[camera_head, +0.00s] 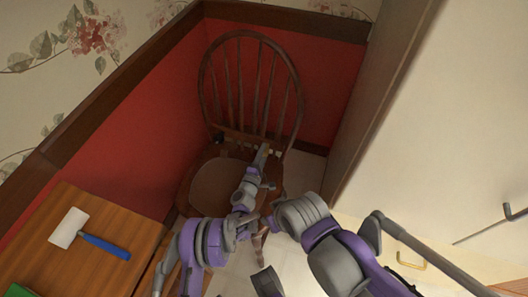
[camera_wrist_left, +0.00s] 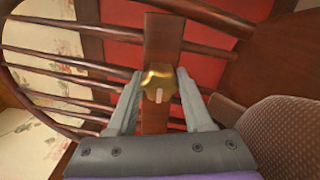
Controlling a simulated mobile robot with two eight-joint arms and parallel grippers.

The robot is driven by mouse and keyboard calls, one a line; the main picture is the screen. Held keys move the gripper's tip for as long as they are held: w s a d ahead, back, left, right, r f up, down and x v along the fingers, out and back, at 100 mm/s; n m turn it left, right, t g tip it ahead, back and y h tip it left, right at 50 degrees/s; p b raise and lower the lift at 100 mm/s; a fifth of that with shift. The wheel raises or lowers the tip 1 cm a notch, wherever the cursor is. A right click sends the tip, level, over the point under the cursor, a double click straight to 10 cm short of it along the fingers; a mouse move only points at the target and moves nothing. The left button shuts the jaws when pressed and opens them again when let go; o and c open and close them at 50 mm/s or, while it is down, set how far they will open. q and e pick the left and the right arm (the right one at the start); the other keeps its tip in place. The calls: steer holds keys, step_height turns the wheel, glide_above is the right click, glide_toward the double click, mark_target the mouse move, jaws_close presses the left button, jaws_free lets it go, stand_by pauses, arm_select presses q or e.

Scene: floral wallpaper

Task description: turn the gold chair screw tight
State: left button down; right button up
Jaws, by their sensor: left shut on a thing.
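The brown wooden chair (camera_head: 214,187) with a rounded spindle back stands in the red corner. The gold chair screw (camera_wrist_left: 158,79) sits on a brown wooden piece of the chair back, with a small pale mark on its face. My left gripper (camera_head: 264,152) is at the lower part of the chair back. In the left wrist view my left gripper (camera_wrist_left: 159,88) has one finger on each side of the screw and is shut on it. My right arm shows at the lower right of the head view, but I cannot make out its gripper.
A wooden table (camera_head: 60,265) at the lower left bears a white-headed tool (camera_head: 70,228) with a blue handle and a green object (camera_head: 18,290). Walls close in the chair behind and at left. A pale cabinet or door (camera_head: 440,120) stands at right.

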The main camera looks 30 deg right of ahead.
arm_select(q)
steer(key=m+p, duration=0.1)
steer(key=m, duration=0.3)
steer(key=shift+m, duration=0.4)
steer(key=shift+p, duration=0.3)
steer(key=shift+c, duration=1.5)
jaws_free()
steer(key=v, duration=1)
steer(key=shift+s+a, duration=0.25)
steer(key=shift+s, duration=0.05)
